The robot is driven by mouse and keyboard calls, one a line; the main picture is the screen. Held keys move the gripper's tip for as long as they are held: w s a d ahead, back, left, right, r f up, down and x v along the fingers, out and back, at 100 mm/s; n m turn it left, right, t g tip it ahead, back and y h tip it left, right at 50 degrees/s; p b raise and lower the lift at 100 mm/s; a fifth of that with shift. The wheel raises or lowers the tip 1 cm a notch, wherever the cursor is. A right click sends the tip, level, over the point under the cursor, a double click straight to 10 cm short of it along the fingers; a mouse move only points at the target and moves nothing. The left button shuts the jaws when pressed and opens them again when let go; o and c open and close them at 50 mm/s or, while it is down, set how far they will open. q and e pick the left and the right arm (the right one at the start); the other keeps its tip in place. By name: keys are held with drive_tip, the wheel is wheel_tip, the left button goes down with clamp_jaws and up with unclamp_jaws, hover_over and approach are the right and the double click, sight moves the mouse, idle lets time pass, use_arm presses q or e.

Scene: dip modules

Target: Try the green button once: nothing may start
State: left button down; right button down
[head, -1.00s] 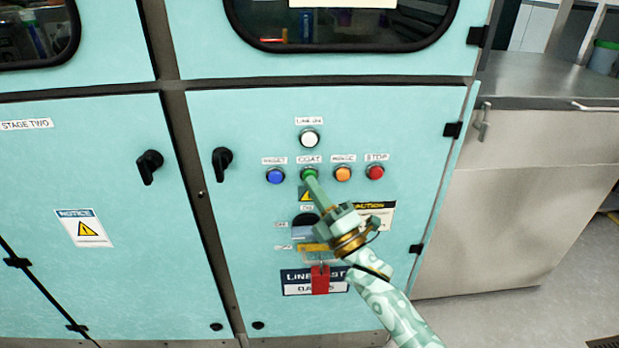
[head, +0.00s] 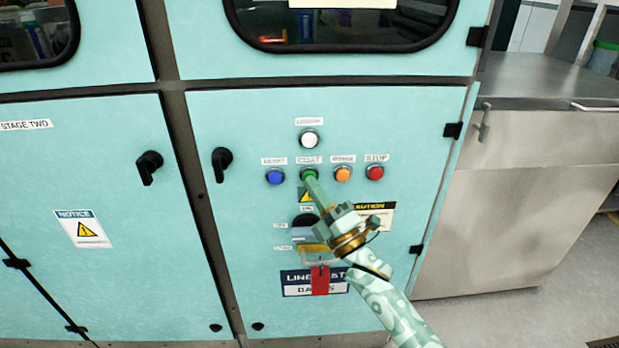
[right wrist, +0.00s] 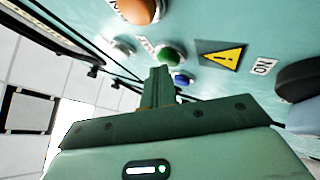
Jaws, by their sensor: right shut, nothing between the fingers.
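The green button (head: 310,174) sits on the teal panel under a white label, between the blue button (head: 275,176) and the orange button (head: 343,174). My right gripper (head: 312,180) is shut and empty, its fingertips at the lower edge of the green button. In the right wrist view the closed fingers (right wrist: 159,74) point at the green button (right wrist: 172,56); whether they touch it or stop just short I cannot tell. The white round lamp (head: 309,139) above looks white; I cannot tell if it is lit. My left gripper is not in view.
A red button (head: 375,172) is at the right of the row. Below, a dark rotary switch (head: 305,222) is partly hidden by my gripper, and a red tag or lock (head: 320,281) hangs over a dark-blue sign (head: 296,284). A black door handle (head: 222,163) is left.

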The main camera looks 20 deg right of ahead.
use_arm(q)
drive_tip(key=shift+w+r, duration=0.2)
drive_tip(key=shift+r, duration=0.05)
use_arm(e)
drive_tip(key=shift+s+a, duration=0.15)
drive_tip(key=shift+s, duration=0.45)
use_arm(q)
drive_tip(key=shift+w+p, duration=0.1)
drive_tip(key=shift+p, duration=0.2)
use_arm(e)
drive_tip(key=shift+s, duration=0.1)
